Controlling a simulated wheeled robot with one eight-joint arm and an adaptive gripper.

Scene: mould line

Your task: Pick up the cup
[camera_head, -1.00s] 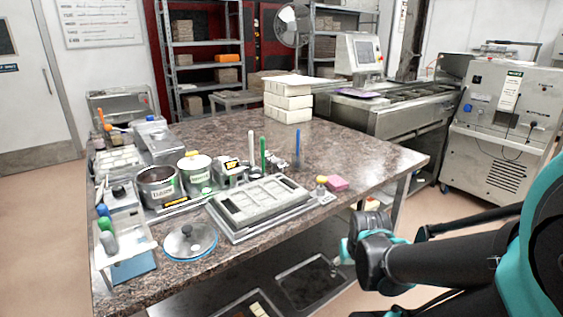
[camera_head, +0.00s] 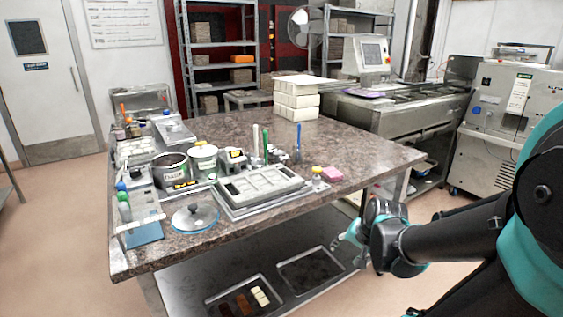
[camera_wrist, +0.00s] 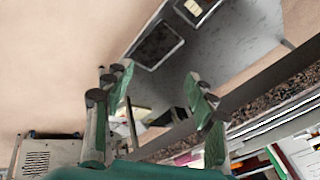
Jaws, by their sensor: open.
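Two round containers on the stone-topped table (camera_head: 350,135) look cup-like: a dark metal pot (camera_head: 172,178) with a label, and a white tub (camera_head: 203,157) to its right. I cannot tell which one is the cup. Both stand upright at the left of the table, behind a round glass lid (camera_head: 195,217). My gripper (camera_head: 347,236) is off the table's right front edge, well apart from both containers. The wrist view shows its green fingers (camera_wrist: 157,80) spread with nothing between them; no cup can be made out there.
A grey mould tray (camera_head: 262,186), upright sticks (camera_head: 265,144) and a pink block (camera_head: 332,174) stand near the containers. White blocks (camera_head: 296,100) are stacked at the back. The lower shelf (camera_head: 200,285) holds dark trays (camera_head: 310,271). Open floor lies at the left.

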